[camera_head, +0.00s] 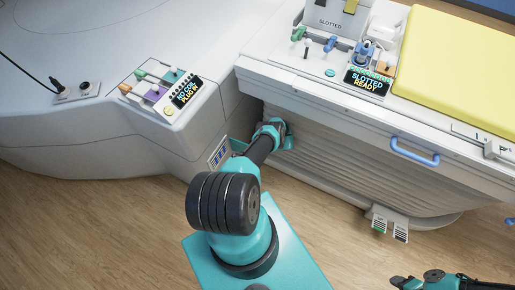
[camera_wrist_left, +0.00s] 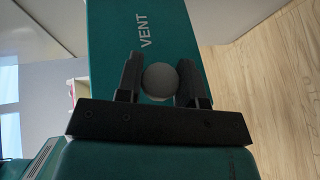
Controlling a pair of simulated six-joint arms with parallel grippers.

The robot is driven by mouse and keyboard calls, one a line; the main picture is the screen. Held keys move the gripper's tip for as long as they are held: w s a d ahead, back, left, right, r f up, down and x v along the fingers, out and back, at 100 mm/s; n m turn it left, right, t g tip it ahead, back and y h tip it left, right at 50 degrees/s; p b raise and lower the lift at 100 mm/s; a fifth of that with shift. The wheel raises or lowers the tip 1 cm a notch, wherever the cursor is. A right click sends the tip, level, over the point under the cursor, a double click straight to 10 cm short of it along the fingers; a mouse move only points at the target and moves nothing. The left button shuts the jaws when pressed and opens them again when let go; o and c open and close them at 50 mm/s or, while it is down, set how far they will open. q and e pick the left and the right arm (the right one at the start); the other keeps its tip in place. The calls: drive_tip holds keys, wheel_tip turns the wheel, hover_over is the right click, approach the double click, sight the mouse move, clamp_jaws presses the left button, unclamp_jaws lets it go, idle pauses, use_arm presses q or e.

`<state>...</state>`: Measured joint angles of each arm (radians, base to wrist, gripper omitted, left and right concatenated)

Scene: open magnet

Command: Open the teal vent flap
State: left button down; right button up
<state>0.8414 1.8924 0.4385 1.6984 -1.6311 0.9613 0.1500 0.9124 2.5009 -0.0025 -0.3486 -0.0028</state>
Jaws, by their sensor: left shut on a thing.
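The teal vent flap (camera_wrist_left: 140,25) fills the upper middle of the left wrist view, with the word VENT printed on it in white. A round grey knob (camera_wrist_left: 160,80) is on it. My left gripper (camera_wrist_left: 160,57) has a dark finger on each side of the knob and is shut on it. In the head view my left arm reaches to the lower side of the white machine, and its own links hide the flap and the grip there. I cannot tell how far the flap stands open. My right gripper (camera_head: 403,283) is at the bottom right edge, partly cut off.
A control box (camera_head: 184,92) with coloured plugs and a display stands on the left machine body. A bed with a yellow pad (camera_head: 455,55), a blue handle (camera_head: 414,152) and a panel reading SLOTTED READY (camera_head: 366,82) is at the right. Foot pedals (camera_head: 390,222) stick out below. Wooden floor is clear in front.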

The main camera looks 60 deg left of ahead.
use_arm(q)
drive_tip(key=c, duration=0.7)
unclamp_jaws()
drive_tip(key=shift+c, duration=0.2)
drive_tip(key=shift+r, duration=0.15)
drive_tip(key=shift+a+r, duration=0.1)
drive_tip(key=shift+r, duration=0.95)
drive_tip(key=shift+o, duration=0.8)
drive_tip(key=shift+r, duration=0.45)
drive_tip(key=shift+o, duration=1.1)
drive_tip(key=shift+s+d+r, duration=0.15)
drive_tip(key=shift+d+r, duration=0.05)
drive_tip(key=shift+d, duration=0.05)
drive_tip(key=s+d, duration=0.2)
drive_tip(key=d, duration=0.2)
drive_tip(key=s+d+r, duration=0.1)
drive_tip(key=s+d, duration=0.2)
drive_tip(key=d, duration=0.2)
drive_tip(key=s+d, duration=0.2)
drive_tip(key=d, duration=0.2)
drive_tip(key=shift+s+d+r, duration=0.15)
drive_tip(key=shift+s+d, duration=0.05)
drive_tip(key=shift+d, duration=0.15)
drive_tip(key=c, duration=0.4)
